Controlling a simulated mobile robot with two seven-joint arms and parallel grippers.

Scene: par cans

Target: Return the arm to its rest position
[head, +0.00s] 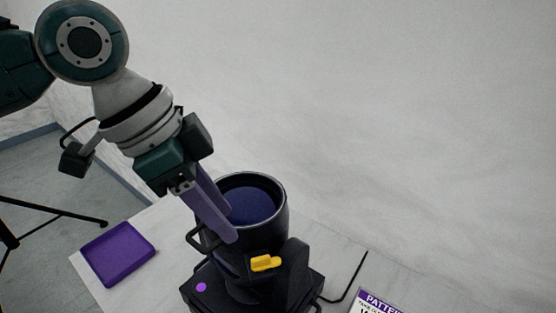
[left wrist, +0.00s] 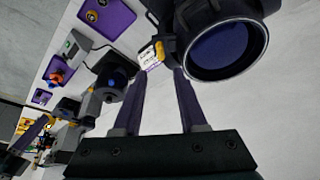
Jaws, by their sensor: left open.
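My left gripper (head: 222,212) is at the near left side of a black par can (head: 272,222), its purple fingers pointing down toward the can's rim. In the left wrist view the two fingers (left wrist: 158,85) stand apart with a gap between them, and no object is seen held. The par can (left wrist: 262,45) shows there at the upper right, with a dark blue lens facing up. A yellow knob (head: 265,263) sits on the can's side. Whether a finger touches the can cannot be told. My right gripper is not seen.
A purple tray (head: 118,254) lies empty on the pale table (head: 172,232) at the left. A sign with a purple header (head: 380,300) stands at the lower right. A tripod leg (head: 55,211) stands at the left. In the wrist view, another purple tray (left wrist: 107,18) holds small items.

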